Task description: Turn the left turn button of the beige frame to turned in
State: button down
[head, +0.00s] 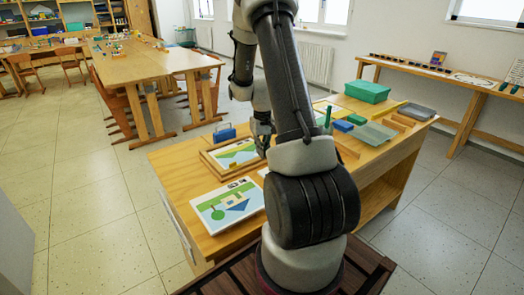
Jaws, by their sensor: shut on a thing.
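The beige frame (207,162) lies flat on the wooden table, with a green, yellow and blue landscape picture (236,154) in it. My arm covers the frame's right part. My gripper (263,150) is low at the frame's right back side, pointing down. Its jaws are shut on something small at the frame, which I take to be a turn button. The fingertips and the button are too small and dark to make out. I cannot tell which way any turn button points.
A house picture panel (228,206) lies at the table's front left. A blue case (224,133) stands behind the frame. A teal box (367,91), a green tray (375,133) and blue blocks (343,126) are to the right. My arm hides the table's middle.

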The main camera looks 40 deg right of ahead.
jog(key=shift+n, duration=1.1)
jog(key=c, duration=1.6)
grip_release()
jog(key=shift+c, duration=0.2)
jog(key=shift+r, duration=0.1)
notch_tip(320, 180, up, 12)
